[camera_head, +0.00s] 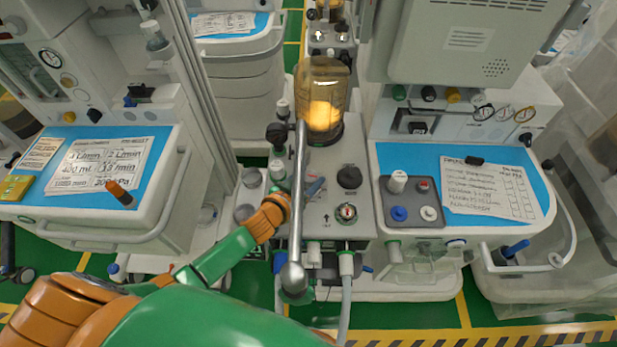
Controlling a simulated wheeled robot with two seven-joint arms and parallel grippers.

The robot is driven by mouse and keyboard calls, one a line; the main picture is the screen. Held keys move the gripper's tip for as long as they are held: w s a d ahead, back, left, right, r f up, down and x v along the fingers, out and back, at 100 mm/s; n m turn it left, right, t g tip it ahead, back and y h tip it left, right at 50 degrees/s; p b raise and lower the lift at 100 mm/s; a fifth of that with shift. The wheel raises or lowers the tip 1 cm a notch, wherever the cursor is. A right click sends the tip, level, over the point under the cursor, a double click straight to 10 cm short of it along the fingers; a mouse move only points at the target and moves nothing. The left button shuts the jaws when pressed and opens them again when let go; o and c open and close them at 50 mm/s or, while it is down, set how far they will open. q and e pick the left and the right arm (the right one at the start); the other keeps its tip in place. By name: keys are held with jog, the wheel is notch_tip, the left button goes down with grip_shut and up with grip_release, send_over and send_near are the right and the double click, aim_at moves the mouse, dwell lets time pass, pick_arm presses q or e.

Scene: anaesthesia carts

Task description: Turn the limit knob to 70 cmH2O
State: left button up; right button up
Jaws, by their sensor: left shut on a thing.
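My left gripper (285,203) comes in from the lower left and meets the grey breathing-circuit panel (325,225) in the middle, right by the upright silver bar (298,170). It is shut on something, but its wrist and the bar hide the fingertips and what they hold. A round knob with a ringed, partly red face (347,212) sits to the right on the panel, apart from the gripper. A black knob (349,177) is above it. I cannot read any scale or tell for sure which is the limit knob. My right gripper is not in view.
A blue-grey lever (315,188) sits just right of the bar. A white hose (346,285) hangs in front. Carts with blue tops and paper sheets flank it on the left (150,215) and right (550,200).

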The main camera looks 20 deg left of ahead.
pick_arm(q)
jog(key=shift+w+a+r+m+g+h+p, duration=0.1)
jog(key=shift+m+g+h+p, duration=0.05)
jog(key=shift+m+h, duration=0.35)
jog(key=shift+a+m+g+h+p, duration=0.1)
jog(key=shift+m+g+h+p, duration=0.05)
jog(key=shift+m+h, duration=0.35)
grip_shut()
grip_release()
jog(key=shift+m+g+h, duration=0.4)
jog(key=shift+m+h, duration=0.3)
jog(key=m+g+h+b, duration=0.1)
jog(key=m+h+b, duration=0.1)
jog(key=shift+f+m+g+h+b, duration=0.2)
jog(key=shift+m+g+h+b, duration=0.1)
jog(key=shift+g+h+b, duration=0.1)
jog(key=shift+r+m+g+h+b, duration=0.1)
jog(key=shift+m+g+h+b, duration=0.55)
jog(key=shift+m, duration=0.15)
jog(key=shift+d, duration=0.1)
jog(key=o, duration=1.4)
jog(key=shift+d, duration=0.1)
jog(key=shift+c, duration=0.2)
